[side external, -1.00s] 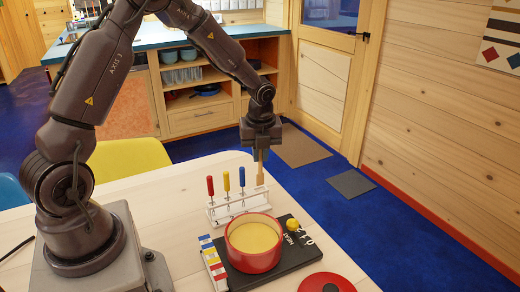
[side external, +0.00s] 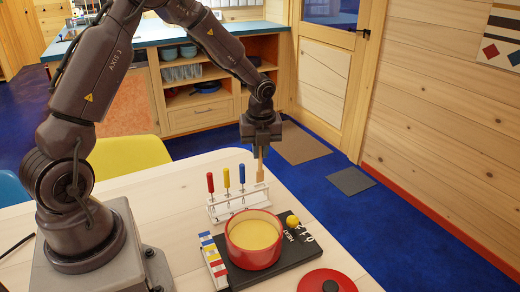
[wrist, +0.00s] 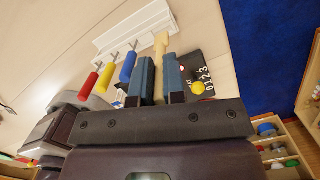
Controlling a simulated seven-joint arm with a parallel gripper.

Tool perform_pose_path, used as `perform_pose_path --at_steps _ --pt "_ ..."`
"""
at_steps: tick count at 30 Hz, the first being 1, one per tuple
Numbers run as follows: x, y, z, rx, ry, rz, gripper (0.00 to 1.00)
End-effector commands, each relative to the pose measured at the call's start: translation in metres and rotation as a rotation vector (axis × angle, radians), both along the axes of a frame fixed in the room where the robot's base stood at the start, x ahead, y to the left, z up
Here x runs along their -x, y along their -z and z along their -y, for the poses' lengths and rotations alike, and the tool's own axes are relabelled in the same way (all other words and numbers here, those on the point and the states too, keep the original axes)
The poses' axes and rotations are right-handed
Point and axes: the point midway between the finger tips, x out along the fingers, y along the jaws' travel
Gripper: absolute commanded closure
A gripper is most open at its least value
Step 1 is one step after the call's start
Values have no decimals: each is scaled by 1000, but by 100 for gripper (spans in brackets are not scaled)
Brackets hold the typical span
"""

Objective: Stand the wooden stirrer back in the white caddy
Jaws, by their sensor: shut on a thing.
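The white caddy (side external: 238,206) stands on the pale table behind the pot. It holds upright tools with red (side external: 210,182), yellow (side external: 226,177) and blue (side external: 241,173) handles. My gripper (side external: 260,150) is shut on the wooden stirrer (side external: 260,170) and holds it upright at the caddy's right end. In the wrist view the stirrer (wrist: 160,48) shows between my two blue-grey fingers, its far end overlapping the caddy (wrist: 138,28). I cannot tell whether its lower end is inside a slot or just above it.
A red pot (side external: 254,256) of yellow liquid sits on a black hotplate (side external: 297,250) with a yellow knob, in front of the caddy. A red lid (side external: 312,282) lies at the front right. A striped block (side external: 212,262) is left of the pot. The table is clear further left.

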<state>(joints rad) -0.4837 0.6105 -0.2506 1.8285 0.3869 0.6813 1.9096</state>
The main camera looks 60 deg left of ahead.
Motion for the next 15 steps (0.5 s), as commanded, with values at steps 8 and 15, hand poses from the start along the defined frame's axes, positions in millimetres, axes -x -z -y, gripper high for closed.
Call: perform_pose_path --at_steps 8,15 --pt "0 0 0 0 0 0 100" --pt "0 4 0 1 0 -1 100"
